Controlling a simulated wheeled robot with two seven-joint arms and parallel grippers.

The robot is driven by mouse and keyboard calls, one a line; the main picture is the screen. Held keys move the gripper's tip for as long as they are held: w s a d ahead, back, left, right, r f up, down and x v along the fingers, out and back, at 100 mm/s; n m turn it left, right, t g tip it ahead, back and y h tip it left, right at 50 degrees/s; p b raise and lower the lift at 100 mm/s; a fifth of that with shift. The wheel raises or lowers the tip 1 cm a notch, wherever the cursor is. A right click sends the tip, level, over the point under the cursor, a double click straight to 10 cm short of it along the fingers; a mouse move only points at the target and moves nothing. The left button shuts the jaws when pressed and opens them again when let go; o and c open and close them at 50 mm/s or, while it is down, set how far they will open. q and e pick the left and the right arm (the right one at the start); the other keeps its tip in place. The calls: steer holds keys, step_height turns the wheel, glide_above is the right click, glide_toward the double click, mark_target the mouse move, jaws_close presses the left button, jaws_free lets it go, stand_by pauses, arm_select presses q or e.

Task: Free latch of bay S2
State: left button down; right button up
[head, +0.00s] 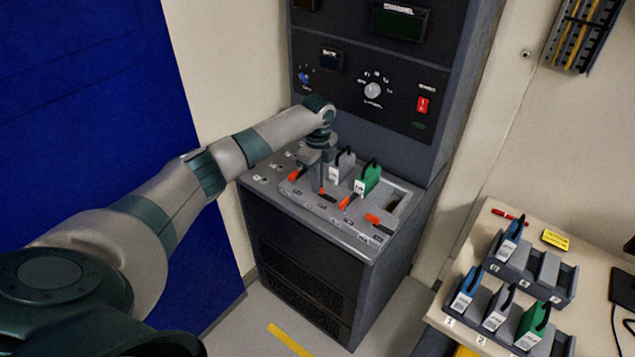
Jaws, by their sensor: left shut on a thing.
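The rack's sloping deck (262,180) carries a row of bays with orange-red latch levers along the front. My left gripper (321,188) reaches down over the second latch from the left (328,196), apparently bay S2's, and is shut on it. The labels are too small to read surely. The gripper hides part of the bays behind it. The first latch (294,176) is just left of the gripper. The third latch (347,202) and the fourth latch (373,220) are to the right. My right gripper is not in view.
A grey module (343,163) and a green module (370,179) with black handles stand in bays close right of the gripper. The rightmost bay (397,203) looks empty. The control panel (345,97) rises behind. A side table (490,222) holds racks of modules at right.

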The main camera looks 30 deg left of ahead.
arm_select(q)
steer(key=shift+r, duration=0.1)
stand_by(0.3)
steer(key=c, duration=1.9)
jaws_free()
steer(key=shift+o, duration=0.2)
steer(key=shift+r+b, duration=0.3)
steer(key=shift+r, duration=0.2)
step_height(320, 180, up, 16)
steer(key=b, duration=0.5)
steer(key=shift+r, duration=0.2)
